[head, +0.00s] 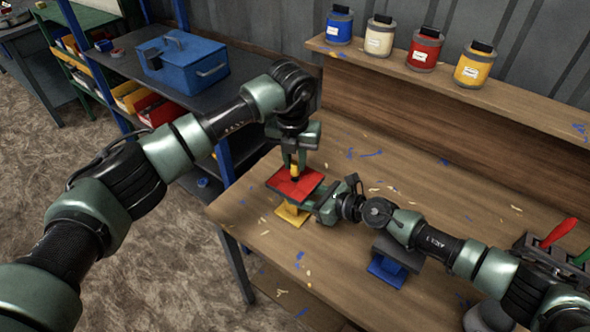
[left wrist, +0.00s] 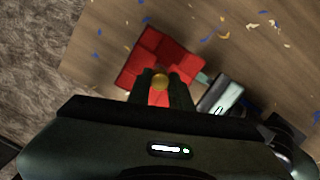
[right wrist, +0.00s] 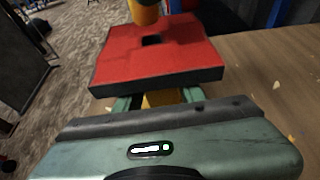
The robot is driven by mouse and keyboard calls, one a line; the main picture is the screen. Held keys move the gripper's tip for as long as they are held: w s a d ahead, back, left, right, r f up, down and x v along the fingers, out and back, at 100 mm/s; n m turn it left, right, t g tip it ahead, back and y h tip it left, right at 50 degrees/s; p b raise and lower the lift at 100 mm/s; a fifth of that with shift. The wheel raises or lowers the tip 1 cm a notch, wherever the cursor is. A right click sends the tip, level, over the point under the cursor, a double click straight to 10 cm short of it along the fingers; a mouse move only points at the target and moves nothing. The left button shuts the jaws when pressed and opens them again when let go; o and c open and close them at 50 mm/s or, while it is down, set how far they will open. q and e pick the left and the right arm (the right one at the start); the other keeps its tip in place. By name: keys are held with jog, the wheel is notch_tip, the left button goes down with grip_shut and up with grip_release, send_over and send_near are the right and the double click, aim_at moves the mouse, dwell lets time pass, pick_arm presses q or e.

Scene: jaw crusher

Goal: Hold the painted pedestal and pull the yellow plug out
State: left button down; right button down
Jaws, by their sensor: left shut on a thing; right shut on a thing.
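The painted pedestal has a red top (head: 296,186) and a yellow base (head: 291,214), and it stands near the left end of the workbench. In the right wrist view the red top (right wrist: 185,58) shows a dark square hole. My left gripper (head: 294,168) is above the top, shut on the yellow plug (right wrist: 145,12). The plug hangs over the top, and its lower end looks clear of the hole. The plug's round end also shows in the left wrist view (left wrist: 160,82). My right gripper (right wrist: 155,102) is shut on the yellow part under the red top.
A second pedestal with a grey top (head: 398,248) and blue base (head: 387,271) stands to the right, under my right arm. Several paint pots (head: 425,48) line the back ledge. A holder with red and green handles (head: 555,238) is far right. Paint chips litter the workbench (head: 340,270).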

aim_at(295, 164)
pick_arm(q)
notch_tip(295, 164, up, 6)
jog(key=shift+r, duration=0.25)
pick_arm(e)
jog(key=c, duration=0.8)
grip_release()
jog(key=shift+o, duration=0.2)
jog(key=v, duration=0.7)
jog(key=shift+d, duration=0.2)
pick_arm(q)
jog(key=shift+f, duration=0.1)
pick_arm(e)
jog(key=shift+s+r, duration=0.1)
jog(key=shift+s, duration=0.05)
